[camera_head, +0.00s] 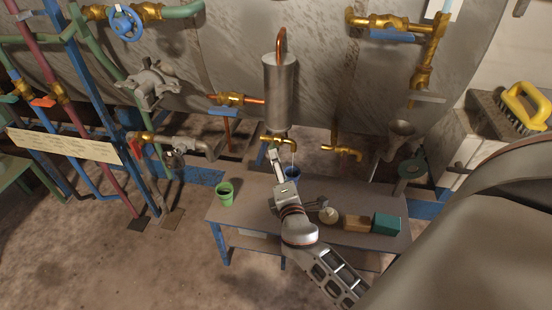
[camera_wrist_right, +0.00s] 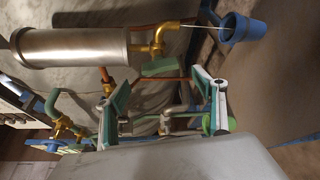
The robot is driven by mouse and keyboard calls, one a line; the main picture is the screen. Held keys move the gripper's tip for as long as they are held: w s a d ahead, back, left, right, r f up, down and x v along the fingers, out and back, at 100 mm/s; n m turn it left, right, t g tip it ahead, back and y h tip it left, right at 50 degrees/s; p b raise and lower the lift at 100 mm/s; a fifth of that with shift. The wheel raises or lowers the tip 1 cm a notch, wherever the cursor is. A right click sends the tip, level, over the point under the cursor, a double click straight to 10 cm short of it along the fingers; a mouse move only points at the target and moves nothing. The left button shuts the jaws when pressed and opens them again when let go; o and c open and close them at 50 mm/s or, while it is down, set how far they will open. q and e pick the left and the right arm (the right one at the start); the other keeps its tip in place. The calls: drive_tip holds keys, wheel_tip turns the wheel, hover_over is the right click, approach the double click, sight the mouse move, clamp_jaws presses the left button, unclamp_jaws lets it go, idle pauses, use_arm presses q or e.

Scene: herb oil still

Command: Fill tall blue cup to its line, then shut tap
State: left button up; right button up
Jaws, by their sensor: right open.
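The tall blue cup (camera_head: 292,173) stands on the grey bench below the brass tap (camera_head: 279,139) of the steel cylinder (camera_head: 279,92). In the right wrist view, a thin stream runs from the tap's spout (camera_wrist_right: 158,45) into the blue cup (camera_wrist_right: 241,29). The liquid level and line cannot be made out. My right gripper (camera_head: 274,155) is just in front of the tap. In its wrist view, its fingers (camera_wrist_right: 165,92) are wide apart and empty, with a green lever (camera_wrist_right: 160,67) beyond the gap. My left gripper is out of view.
A green cup (camera_head: 225,194) stands at the bench's (camera_head: 255,207) left end. A pale round vessel (camera_head: 328,215), a brown block (camera_head: 356,223) and a teal box (camera_head: 387,224) stand along its right front. A second brass tap (camera_head: 343,151) and a funnel (camera_head: 400,135) are to the right.

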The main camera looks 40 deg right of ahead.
drive_tip(key=shift+v, duration=1.9)
idle(6.1)
